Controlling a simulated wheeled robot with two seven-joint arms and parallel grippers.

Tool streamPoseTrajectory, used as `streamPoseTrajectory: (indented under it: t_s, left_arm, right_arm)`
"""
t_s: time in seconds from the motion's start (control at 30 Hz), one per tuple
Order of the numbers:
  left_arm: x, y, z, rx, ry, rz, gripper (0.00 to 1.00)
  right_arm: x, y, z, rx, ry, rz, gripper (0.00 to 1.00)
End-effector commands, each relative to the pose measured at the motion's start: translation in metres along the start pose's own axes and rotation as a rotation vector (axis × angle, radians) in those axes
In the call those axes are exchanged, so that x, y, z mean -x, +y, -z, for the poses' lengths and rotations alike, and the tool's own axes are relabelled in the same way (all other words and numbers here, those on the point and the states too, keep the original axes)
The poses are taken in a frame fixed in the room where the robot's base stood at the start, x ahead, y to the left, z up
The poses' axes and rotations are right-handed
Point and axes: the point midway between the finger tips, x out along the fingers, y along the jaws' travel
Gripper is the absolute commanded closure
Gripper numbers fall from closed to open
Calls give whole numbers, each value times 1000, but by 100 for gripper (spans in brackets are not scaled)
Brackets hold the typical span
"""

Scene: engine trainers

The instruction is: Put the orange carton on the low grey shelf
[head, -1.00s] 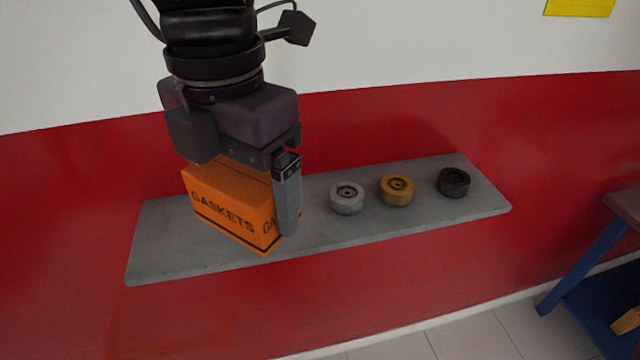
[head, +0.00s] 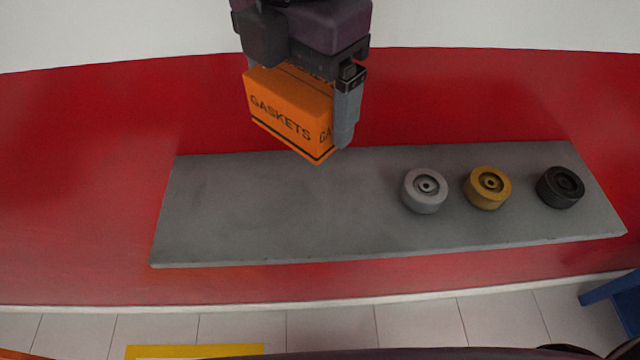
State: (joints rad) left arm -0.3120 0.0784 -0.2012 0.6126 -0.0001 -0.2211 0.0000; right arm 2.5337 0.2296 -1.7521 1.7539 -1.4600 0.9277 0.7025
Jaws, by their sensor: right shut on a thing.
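The orange carton (head: 287,108), printed "GASKETS", is in the head view at the upper middle. My right gripper (head: 305,110) comes down from the top and is shut on the carton, with one grey finger showing on its right side. The other finger is mostly hidden behind the carton. The carton appears held above the back edge of the grey shelf (head: 290,210); the exact gap is hard to tell. The left part of the shelf is bare. My left gripper is not in view.
A silver pulley (head: 424,191), a yellow pulley (head: 487,188) and a black pulley (head: 560,187) sit on the right half of the shelf. A red and white wall stands behind. Part of a blue stand (head: 618,300) shows at the lower right.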

Motion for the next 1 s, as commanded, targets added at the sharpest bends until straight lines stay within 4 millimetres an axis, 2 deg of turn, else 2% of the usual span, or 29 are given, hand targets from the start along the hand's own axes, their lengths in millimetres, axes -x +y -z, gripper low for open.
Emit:
streamPoseTrajectory:
  t_s: [0.03,0.17,0.3,0.4,0.53,0.67,0.9,1.0]
  left_arm:
    - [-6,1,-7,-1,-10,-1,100]
    - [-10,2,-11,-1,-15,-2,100]
    - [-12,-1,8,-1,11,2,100]
    - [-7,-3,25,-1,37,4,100]
    - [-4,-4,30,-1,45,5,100]
    - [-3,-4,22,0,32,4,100]
    - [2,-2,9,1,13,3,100]
    - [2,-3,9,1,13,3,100]
  right_arm:
    - [-19,-1,0,3,7,7,46]
    - [-54,-1,0,2,8,7,46]
    - [-89,-1,1,2,7,6,46]
    - [-106,-1,0,1,3,4,46]
    - [-121,0,0,-1,0,2,46]
    - [-132,0,0,-1,1,3,46]
    - [-164,0,0,0,1,3,46]
    - [-168,0,0,0,1,1,46]
